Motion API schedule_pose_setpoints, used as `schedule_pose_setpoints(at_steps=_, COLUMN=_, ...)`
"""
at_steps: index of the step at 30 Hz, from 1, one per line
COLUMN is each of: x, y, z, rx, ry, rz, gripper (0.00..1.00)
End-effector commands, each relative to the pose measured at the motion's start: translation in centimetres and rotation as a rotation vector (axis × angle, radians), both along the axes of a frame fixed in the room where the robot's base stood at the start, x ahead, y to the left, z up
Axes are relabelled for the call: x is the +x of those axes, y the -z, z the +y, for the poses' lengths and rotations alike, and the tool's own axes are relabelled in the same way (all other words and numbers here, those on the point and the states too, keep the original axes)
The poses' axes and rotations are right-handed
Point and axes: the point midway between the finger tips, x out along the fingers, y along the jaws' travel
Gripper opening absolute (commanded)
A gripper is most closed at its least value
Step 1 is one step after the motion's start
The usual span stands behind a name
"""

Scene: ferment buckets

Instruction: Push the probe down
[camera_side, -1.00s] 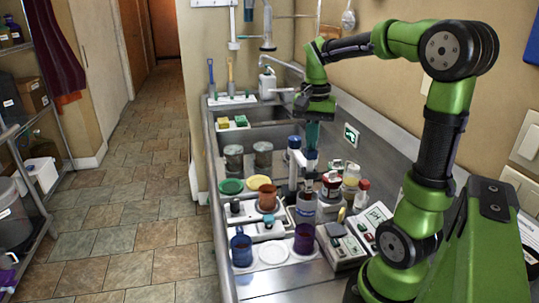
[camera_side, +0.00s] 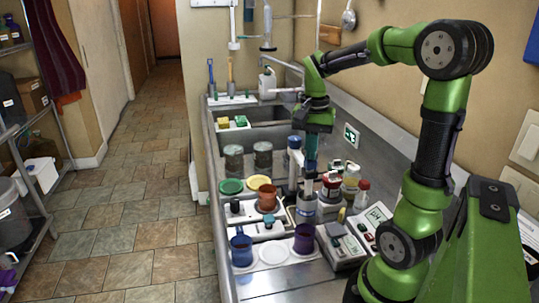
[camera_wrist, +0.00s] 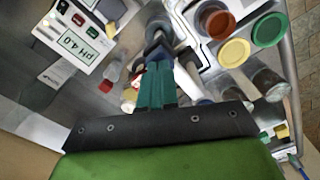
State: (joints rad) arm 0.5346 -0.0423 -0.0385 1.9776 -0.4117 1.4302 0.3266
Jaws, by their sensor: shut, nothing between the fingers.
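My gripper (camera_side: 311,160) is shut and empty, its teal fingers pointing down over the bench beside the pale upright stand (camera_side: 293,172). The dark bluish probe head (camera_side: 309,186) appears just below the fingertips, above a clear bottle (camera_side: 306,213). In the wrist view, the fingertips of my gripper (camera_wrist: 157,66) reach the lower edge of the dark probe (camera_wrist: 158,30). They look touching or very close; I cannot tell which. The probe's lower end is hidden. The pH meter (camera_wrist: 75,35) shows "pH 4.0" in the wrist view.
Red-capped jars (camera_side: 331,184) stand close to the right of the fingers. A terracotta dish (camera_side: 267,197) and a green dish (camera_side: 231,186) lie left of the stand. A blue mug (camera_side: 241,250) and a purple cup (camera_side: 304,238) stand nearer the front. The sink (camera_side: 262,138) is behind.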

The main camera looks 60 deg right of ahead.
Motion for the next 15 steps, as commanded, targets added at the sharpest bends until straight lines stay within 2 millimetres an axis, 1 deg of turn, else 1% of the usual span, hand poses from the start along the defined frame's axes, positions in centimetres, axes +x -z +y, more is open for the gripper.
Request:
schedule_pose_setpoints(at_steps=4, x=0.1, y=-0.7, z=0.0, rx=-0.001, ry=0.0, rz=-0.002, gripper=0.0)
schedule_pose_setpoints(at_steps=15, x=0.1, y=-3.7, z=-0.1, rx=-0.002, ry=-0.001, rz=-0.003, gripper=0.0)
